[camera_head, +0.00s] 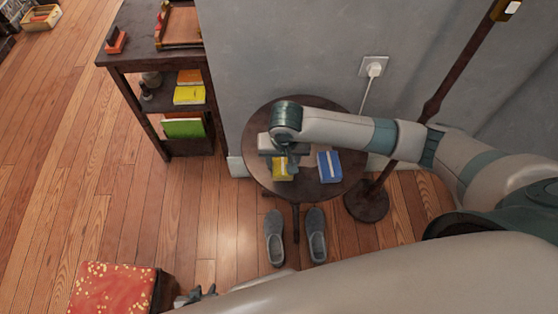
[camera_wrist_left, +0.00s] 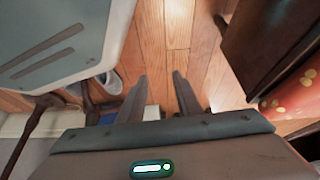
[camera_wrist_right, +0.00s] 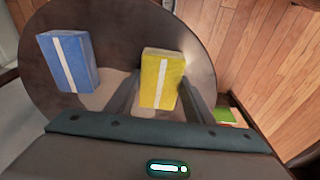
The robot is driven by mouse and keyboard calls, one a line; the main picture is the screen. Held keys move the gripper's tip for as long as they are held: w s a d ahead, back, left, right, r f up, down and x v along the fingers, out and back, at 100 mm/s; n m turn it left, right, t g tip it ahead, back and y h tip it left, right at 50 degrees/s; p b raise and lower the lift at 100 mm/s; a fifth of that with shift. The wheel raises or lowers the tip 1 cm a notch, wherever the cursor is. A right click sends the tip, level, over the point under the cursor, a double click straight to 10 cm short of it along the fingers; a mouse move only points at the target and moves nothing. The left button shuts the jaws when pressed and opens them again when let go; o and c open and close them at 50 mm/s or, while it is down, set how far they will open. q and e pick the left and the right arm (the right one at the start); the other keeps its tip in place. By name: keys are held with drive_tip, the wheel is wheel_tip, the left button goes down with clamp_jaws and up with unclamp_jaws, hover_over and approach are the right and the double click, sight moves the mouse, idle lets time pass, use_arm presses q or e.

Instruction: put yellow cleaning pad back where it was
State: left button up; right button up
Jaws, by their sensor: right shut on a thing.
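The yellow cleaning pad (camera_head: 282,169), a block with a pale stripe, is at the round dark table, left of a blue pad (camera_head: 329,167) with a white stripe. My right gripper (camera_head: 285,163) reaches down over the table and is shut on the yellow pad. In the right wrist view the yellow pad (camera_wrist_right: 161,78) sits between the two fingers, with the blue pad (camera_wrist_right: 68,61) apart at left. I cannot tell whether the yellow pad touches the tabletop. My left gripper (camera_head: 197,294) is low near the floor; its fingers (camera_wrist_left: 160,75) are parted and empty.
The round table (camera_head: 257,120) stands by the wall, with grey slippers (camera_head: 275,240) below. A dark shelf (camera_head: 130,85) with books stands left, and a lamp stand (camera_head: 367,203) right. A red patterned stool (camera_head: 113,288) is near my left gripper.

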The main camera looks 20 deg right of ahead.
sight(282, 162)
drive_tip(key=shift+f, duration=0.1)
drive_tip(key=o, duration=1)
use_arm(q)
drive_tip(key=shift+w+d+r, duration=0.1)
drive_tip(key=shift+w+r, duration=0.05)
drive_tip(key=shift+w, duration=0.1)
drive_tip(key=shift+s, duration=0.1)
use_arm(e)
wheel_tip(282, 162, up, 3)
drive_tip(key=shift+s+a+r, duration=0.1)
drive_tip(key=shift+s, duration=0.05)
use_arm(q)
drive_tip(key=shift+d+t+p, duration=0.3)
use_arm(e)
drive_tip(key=r, duration=0.3)
drive_tip(key=s+r, duration=0.1)
drive_tip(key=r, duration=0.5)
drive_tip(key=shift+s+a, duration=0.2)
